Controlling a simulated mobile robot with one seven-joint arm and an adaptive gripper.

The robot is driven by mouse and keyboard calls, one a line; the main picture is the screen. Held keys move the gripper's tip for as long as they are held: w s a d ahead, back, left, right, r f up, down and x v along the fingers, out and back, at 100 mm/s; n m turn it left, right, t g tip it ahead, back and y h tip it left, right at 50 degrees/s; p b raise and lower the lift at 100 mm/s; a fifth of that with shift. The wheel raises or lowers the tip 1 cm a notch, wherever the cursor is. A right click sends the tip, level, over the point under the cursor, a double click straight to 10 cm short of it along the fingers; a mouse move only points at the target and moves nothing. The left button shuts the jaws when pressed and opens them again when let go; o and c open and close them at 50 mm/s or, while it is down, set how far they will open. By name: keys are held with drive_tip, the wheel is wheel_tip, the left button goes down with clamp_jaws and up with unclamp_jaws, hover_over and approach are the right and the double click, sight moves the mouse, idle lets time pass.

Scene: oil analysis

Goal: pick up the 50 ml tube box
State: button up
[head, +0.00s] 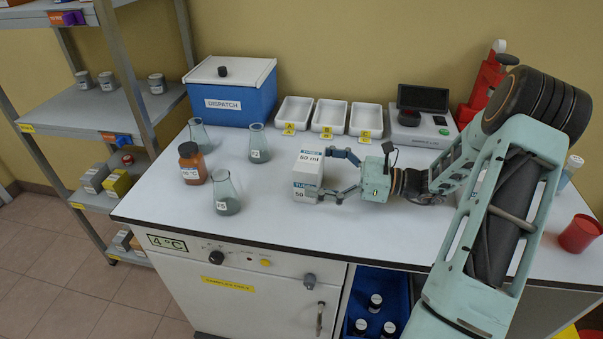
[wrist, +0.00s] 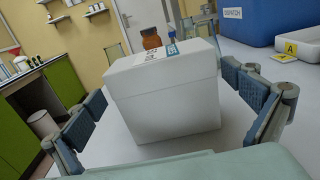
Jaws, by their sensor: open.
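The 50 ml tube box (head: 308,173) is a white box with blue label bands. It stands upright on the white worktop left of my gripper (head: 344,174). My gripper is open, with one finger behind the box and one in front of it. In the wrist view the box (wrist: 165,95) fills the middle, between the two blue-grey fingers of my gripper (wrist: 172,115). A gap shows between the box and each finger there. The head view does not show clearly whether the fingers touch it.
Several flasks, one of them here (head: 227,193), and a brown bottle (head: 192,163) stand left of the box. A blue DISPATCH bin (head: 232,105) and white trays (head: 328,117) are behind. A scale (head: 421,128) and a red cup (head: 580,233) are right. The front worktop is clear.

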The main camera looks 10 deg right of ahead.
drive_tip(key=x, duration=0.6)
drive_tip(key=shift+w+a+r, duration=0.3)
drive_tip(key=shift+w+r, duration=0.05)
drive_tip(key=shift+c, duration=0.6)
drive_tip(key=c, duration=1.3)
